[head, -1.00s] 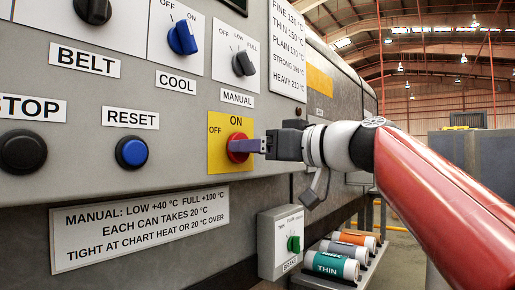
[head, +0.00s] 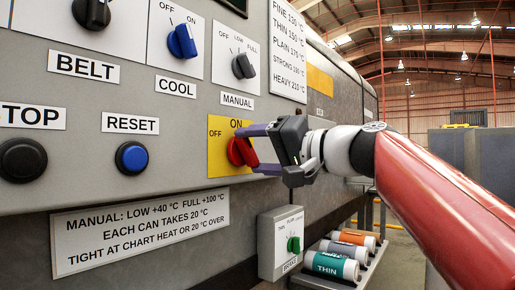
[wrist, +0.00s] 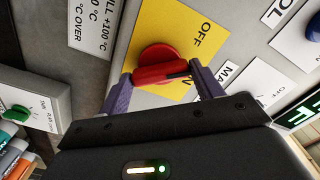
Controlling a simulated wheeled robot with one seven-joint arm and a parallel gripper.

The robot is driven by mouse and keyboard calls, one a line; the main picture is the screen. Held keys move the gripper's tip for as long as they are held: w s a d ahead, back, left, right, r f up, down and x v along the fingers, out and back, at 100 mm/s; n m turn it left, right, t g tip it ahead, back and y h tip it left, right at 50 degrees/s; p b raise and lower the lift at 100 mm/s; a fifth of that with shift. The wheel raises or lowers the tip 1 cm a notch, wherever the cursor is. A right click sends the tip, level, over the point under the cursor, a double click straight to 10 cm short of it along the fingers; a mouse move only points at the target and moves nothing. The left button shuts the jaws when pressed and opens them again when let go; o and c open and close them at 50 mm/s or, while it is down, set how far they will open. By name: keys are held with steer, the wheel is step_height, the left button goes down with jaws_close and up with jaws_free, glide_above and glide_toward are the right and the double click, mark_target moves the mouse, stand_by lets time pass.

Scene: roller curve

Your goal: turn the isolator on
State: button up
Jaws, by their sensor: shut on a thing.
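The isolator is a red rotary knob (head: 241,152) on a yellow plate (head: 218,160) marked OFF at left and ON at top. My gripper (head: 247,150) is shut on the knob's handle, its purple fingers on opposite sides in the head view. In the wrist view the red handle (wrist: 163,73) lies between the two fingertips (wrist: 160,76). A black mark shows near the handle's right end, roughly between the OFF and ON lettering; exact pointing is hard to tell. The ON lettering is partly hidden by a finger in the wrist view.
Above are a blue COOL knob (head: 182,41) and a black MANUAL knob (head: 243,66). The blue RESET button (head: 132,157) is at left. Below are a grey box with a green knob (head: 293,244) and several cans (head: 336,264) on a rack. Open room lies right.

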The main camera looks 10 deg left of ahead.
steer(key=m+p, duration=0.1)
steer(key=m, duration=0.2)
steer(key=shift+r+m, duration=0.1)
steer(key=shift+m, duration=2.1)
steer(key=o, duration=1)
steer(key=b+v, duration=0.1)
steer(key=v, duration=0.7)
